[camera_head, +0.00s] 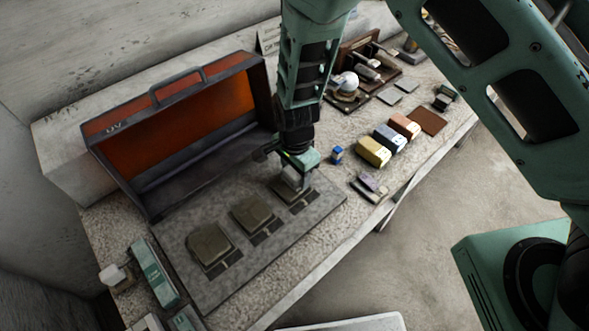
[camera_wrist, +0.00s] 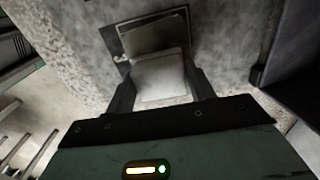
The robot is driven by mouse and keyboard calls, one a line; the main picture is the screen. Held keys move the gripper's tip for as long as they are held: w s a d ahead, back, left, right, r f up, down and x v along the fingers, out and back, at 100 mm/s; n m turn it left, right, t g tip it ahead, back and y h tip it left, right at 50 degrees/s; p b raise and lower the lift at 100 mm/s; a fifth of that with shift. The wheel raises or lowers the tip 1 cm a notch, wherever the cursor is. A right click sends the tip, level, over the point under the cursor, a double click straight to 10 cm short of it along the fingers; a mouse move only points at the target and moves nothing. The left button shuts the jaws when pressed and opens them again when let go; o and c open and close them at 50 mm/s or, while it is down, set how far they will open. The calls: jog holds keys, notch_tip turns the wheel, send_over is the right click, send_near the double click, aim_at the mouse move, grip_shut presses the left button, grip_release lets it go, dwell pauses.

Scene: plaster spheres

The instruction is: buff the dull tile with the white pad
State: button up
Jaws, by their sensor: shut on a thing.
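My gripper (camera_head: 291,181) points down over the right-hand end of the grey mat, shut on the white pad (camera_head: 288,176). In the wrist view the pad (camera_wrist: 160,80) sits between the two fingers. Under and beside it is a dark square tile (camera_head: 302,194), partly hidden by pad and gripper; it also shows in the wrist view (camera_wrist: 150,35). I cannot tell whether the pad touches it. A middle tile (camera_head: 252,213) and a left tile (camera_head: 212,246) lie along the mat. All look dark and brownish, and I cannot tell which is dull.
An open case with an orange lining (camera_head: 190,110) stands behind the mat (camera_head: 175,243). Yellow (camera_head: 373,151), blue-grey (camera_head: 390,137) and orange (camera_head: 405,126) blocks lie to the right, with a small blue cube (camera_head: 337,154) nearer. A green box (camera_head: 155,272) is at the left.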

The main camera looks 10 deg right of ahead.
jog(key=shift+s+d+f, duration=0.1)
jog(key=shift+s+d, duration=0.35)
jog(key=shift+s, duration=0.2)
jog(key=shift+s+d, duration=0.4)
jog(key=shift+s, duration=0.2)
jog(key=shift+w+a+p, duration=0.2)
jog(key=shift+w+a, duration=0.35)
jog(key=shift+w, duration=0.25)
jog(key=shift+w+a+p, duration=0.2)
jog(key=shift+w+a, duration=0.3)
jog(key=shift+w, duration=0.25)
jog(key=shift+s, duration=0.1)
jog(key=shift+s+d, duration=0.55)
jog(key=shift+s, duration=0.2)
jog(key=shift+s+d, duration=0.5)
jog(key=shift+s, duration=0.2)
jog(key=shift+w+a+r+p, duration=0.55)
jog(key=shift+w+r+p, duration=0.2)
jog(key=shift+p, duration=0.05)
